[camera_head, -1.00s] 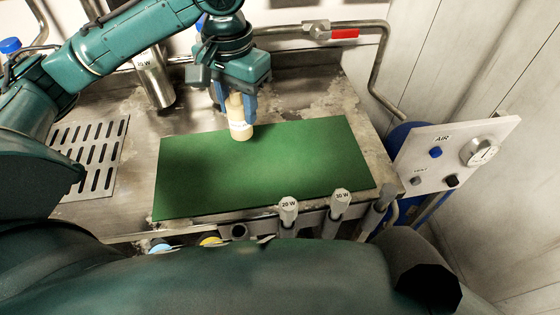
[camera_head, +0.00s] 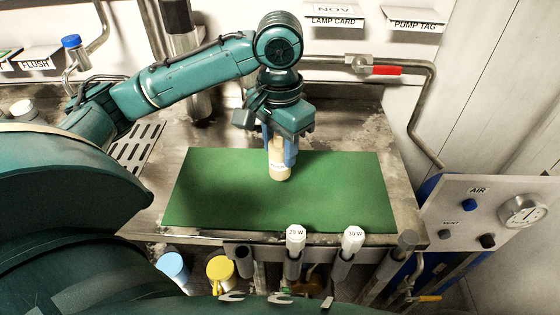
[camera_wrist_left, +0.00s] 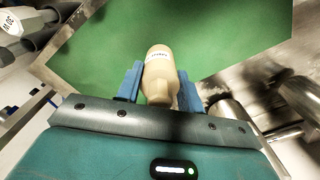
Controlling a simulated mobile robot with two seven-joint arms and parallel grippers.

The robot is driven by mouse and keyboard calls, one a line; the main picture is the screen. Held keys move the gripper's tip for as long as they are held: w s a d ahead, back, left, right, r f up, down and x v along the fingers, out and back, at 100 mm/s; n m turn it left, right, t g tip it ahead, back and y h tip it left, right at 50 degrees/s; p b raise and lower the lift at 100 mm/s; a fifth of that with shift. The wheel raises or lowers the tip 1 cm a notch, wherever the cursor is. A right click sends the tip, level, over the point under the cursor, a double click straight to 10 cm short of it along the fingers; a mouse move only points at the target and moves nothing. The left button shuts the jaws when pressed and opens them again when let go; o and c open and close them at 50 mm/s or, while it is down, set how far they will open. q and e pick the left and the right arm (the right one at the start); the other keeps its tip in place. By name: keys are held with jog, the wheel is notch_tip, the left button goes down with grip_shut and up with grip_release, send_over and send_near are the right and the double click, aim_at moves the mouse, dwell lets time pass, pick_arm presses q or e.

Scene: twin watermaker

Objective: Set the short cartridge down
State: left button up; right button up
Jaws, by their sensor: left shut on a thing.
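The short cartridge (camera_head: 279,165) is a cream cylinder with a label, upright over the green mat (camera_head: 340,190). My left gripper (camera_head: 279,147) comes down from above and is shut on its upper part. In the left wrist view the cartridge (camera_wrist_left: 160,72) sits between the blue fingers (camera_wrist_left: 160,88), with the mat (camera_wrist_left: 220,28) beyond it. I cannot tell whether its lower end touches the mat. My right gripper is not in view.
Holders marked 20 W (camera_head: 295,240) and 30 W (camera_head: 353,240) stand along the bench's front edge. A slotted drain plate (camera_head: 135,150) lies left of the mat. The AIR panel (camera_head: 480,218) is at right, and a red-handled valve (camera_head: 378,70) is behind. Much of the mat is clear.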

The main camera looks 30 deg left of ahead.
aim_at(279, 160)
pick_arm(q)
jog(key=shift+f, duration=1.7)
jog(key=shift+f, duration=0.1)
jog(key=o, duration=1)
jog(key=shift+o, duration=0.3)
jog(key=shift+b, duration=0.3)
